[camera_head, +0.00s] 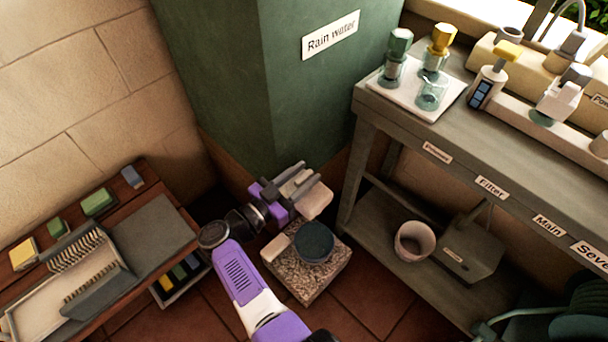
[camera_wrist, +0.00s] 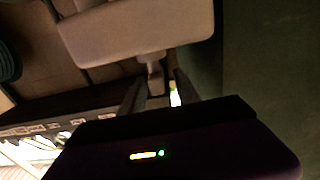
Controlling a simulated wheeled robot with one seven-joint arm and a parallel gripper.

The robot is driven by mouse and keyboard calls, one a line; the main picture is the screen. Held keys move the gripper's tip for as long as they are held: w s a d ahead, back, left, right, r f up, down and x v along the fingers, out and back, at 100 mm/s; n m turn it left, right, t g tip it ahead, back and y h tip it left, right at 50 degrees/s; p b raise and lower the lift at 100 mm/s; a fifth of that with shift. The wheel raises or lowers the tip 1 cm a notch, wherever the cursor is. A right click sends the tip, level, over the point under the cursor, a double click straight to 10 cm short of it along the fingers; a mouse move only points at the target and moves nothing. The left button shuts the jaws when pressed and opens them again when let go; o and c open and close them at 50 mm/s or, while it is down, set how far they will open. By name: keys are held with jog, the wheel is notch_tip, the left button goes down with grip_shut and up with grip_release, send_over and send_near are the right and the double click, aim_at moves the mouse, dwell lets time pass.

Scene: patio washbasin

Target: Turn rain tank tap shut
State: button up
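The green rain tank (camera_head: 225,75) carries a "Rain water" label and stands at the back. My gripper (camera_head: 304,184) is low in front of the tank, its two grey fingers pointing right and up. A pale piece, seemingly the tap (camera_head: 296,184), shows between the fingers, partly hidden by them. In the wrist view, my gripper (camera_wrist: 158,95) has its fingers apart, with a small grey stem (camera_wrist: 155,76) between them and a bright gap beside it. A pale block (camera_wrist: 135,30) is just beyond the stem. Whether the fingers touch the stem is unclear.
A speckled stone block (camera_head: 305,278) with a dark round-topped object (camera_head: 314,242) stands just below my gripper. A grey bench (camera_head: 450,130) is on the right, with a pot (camera_head: 414,241) on its lower shelf. A wooden rack (camera_head: 185,205) stands at left.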

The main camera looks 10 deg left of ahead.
aim_at(296, 183)
jog(key=v, duration=0.7)
jog(key=shift+s+a, duration=0.2)
jog(key=shift+s, duration=0.15)
jog(key=shift+f, duration=0.15)
dwell(0.3)
